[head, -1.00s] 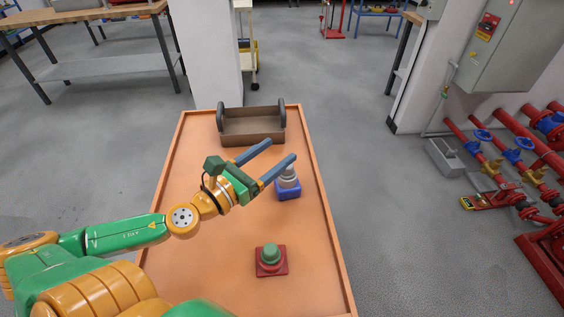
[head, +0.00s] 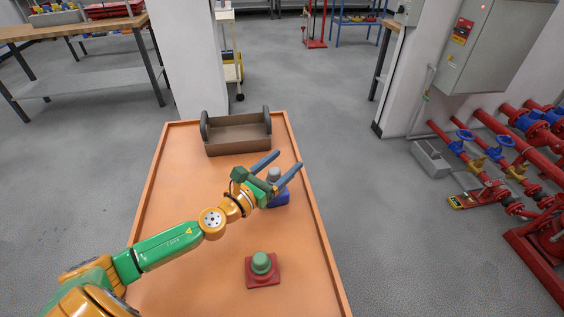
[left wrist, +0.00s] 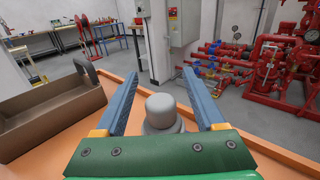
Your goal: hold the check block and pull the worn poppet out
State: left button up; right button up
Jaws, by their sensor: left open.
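A blue block (head: 279,198) stands on the orange table with a grey round-topped plug (head: 274,174) rising from it. A red block (head: 262,283) with a green round-topped plug (head: 261,261) stands nearer. Which one the task calls the check block with the worn poppet is not marked. My left gripper (head: 287,162) is open and empty at the grey plug, partly covering it and the blue block. In the left wrist view the grey plug (left wrist: 161,110) shows between the two spread fingers, with gaps on both sides. My right gripper is not in view.
A brown open tray (head: 238,149) with dark end handles stands at the far end of the orange table (head: 200,275). The table has a raised rim. Its surface between the tray and the red block is mostly clear. Red pipework (head: 500,155) stands off to the right.

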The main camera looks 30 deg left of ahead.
pick_arm(q)
grip_shut()
dwell(1.2)
grip_release()
jog(key=s+a, duration=0.2)
jog(key=s, duration=1)
jog(key=shift+a, duration=0.2)
